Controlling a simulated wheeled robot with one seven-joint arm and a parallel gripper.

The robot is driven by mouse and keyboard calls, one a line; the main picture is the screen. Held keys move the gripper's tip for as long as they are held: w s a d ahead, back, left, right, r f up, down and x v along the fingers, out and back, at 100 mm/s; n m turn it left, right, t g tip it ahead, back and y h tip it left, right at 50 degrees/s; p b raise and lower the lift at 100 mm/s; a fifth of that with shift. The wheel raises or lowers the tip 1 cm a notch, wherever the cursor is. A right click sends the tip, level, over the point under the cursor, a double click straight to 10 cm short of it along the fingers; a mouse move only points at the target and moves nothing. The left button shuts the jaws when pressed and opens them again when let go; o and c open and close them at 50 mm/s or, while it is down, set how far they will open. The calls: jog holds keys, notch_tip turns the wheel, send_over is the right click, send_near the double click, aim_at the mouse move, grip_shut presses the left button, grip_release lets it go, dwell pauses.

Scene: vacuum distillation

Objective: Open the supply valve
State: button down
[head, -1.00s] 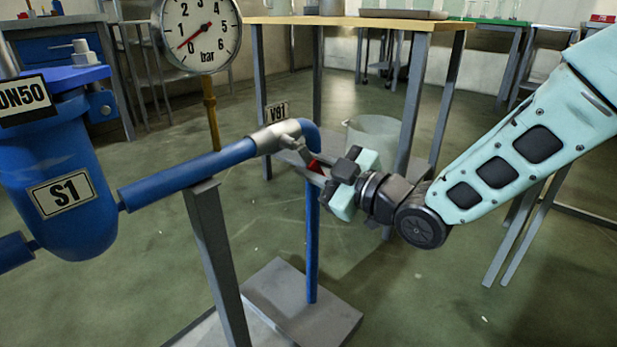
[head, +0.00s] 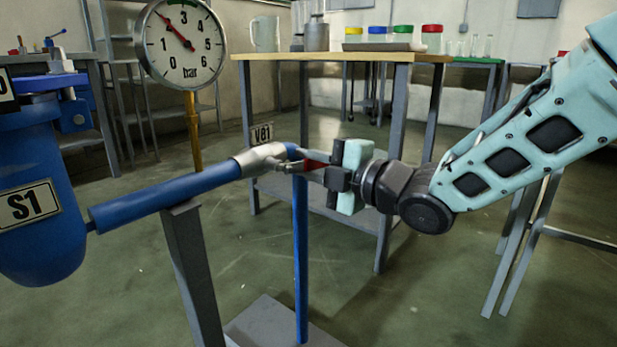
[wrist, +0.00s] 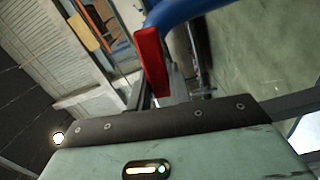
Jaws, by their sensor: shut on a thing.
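The supply valve (head: 262,159) is a grey metal body on the blue pipe, just before the pipe bends down. Its red lever (head: 316,160) points right, roughly level, in the head view. My gripper (head: 328,172) comes from the right and is shut on the lever's outer end. In the wrist view the red lever (wrist: 151,62) stands between dark finger parts, with the blue pipe behind it. The pressure gauge (head: 182,43) stands behind the pipe, its needle near 2 bar. The finger contact itself is partly hidden.
A blue vessel marked S1 (head: 38,220) stands at the left. A grey post (head: 190,275) holds up the pipe. Behind is a wooden-topped table (head: 290,56) with bottles and a tray. Open green floor (head: 420,270) lies at the lower right.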

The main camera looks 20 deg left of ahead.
jog(key=shift+r+n, duration=0.15)
jog(key=shift+n, duration=0.25)
jog(key=shift+r, duration=0.1)
jog(key=c, duration=1.3)
grip_release()
jog(key=p+v, duration=0.5)
jog(key=v, duration=1.2)
jog(key=shift+s+d+p, duration=0.15)
jog(key=shift+d+p, duration=0.1)
jog(key=shift+p, duration=0.05)
